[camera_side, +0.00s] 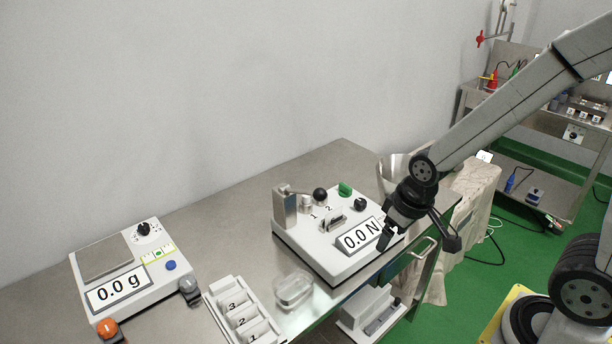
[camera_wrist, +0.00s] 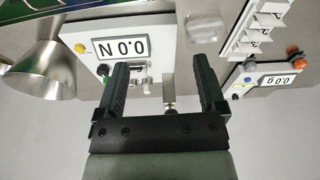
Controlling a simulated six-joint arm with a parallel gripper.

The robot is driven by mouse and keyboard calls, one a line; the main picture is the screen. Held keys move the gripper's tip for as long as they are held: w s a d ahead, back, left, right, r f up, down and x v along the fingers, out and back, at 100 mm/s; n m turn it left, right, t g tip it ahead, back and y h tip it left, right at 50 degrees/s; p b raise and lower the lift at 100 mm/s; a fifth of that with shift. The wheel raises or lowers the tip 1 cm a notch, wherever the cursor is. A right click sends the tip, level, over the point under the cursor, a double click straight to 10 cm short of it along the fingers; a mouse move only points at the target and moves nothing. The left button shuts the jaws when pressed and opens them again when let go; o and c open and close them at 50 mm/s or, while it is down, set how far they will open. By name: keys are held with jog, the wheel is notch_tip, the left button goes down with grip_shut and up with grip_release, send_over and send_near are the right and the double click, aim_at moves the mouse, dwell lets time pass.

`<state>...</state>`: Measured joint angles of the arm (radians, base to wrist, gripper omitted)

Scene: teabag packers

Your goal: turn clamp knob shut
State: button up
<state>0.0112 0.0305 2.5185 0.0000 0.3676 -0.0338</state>
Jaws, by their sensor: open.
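The white force tester (camera_side: 330,262) stands on the steel table, its display reading 0.0 N. On top are a small metal clamp (camera_side: 333,219) marked 1 and 2, a black ball knob (camera_side: 320,194), a green piece (camera_side: 345,188) and another black knob (camera_side: 360,204). I cannot tell for certain which knob works the clamp. My gripper (camera_side: 386,238) is open and empty, by the tester's right side in the side view. In the wrist view its two fingers (camera_wrist: 160,68) stand wide apart, with the tester's display (camera_wrist: 122,47) and clamp (camera_wrist: 142,72) beyond them. Nothing is between them in contact.
A white scale (camera_side: 130,270) reading 0.0 g stands at the left. A numbered tray (camera_side: 212,297) and a clear box (camera_side: 293,290) lie along the table's front. A metal funnel (camera_wrist: 50,62) is beside the tester. The table behind the tester is clear.

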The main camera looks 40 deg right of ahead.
jog(key=w+d+f+n+g, duration=0.1)
jog(key=w+d+n, duration=0.1)
jog(key=w+d, duration=0.35)
jog(key=w+d+f+n, duration=0.1)
jog(key=w+d+n, duration=0.1)
jog(key=w, duration=0.7)
jog(key=n+g, duration=0.1)
jog(key=n, duration=0.3)
send_over(361, 201)
jog(key=f, duration=0.4)
jog(key=a+f, duration=0.1)
jog(key=f, duration=0.1)
jog(key=shift+s+f, duration=0.1)
jog(key=shift+f, duration=0.05)
jog(key=shift+d+f+g, duration=0.3)
jog(key=shift+d, duration=0.25)
jog(key=shift+f, duration=3.9)
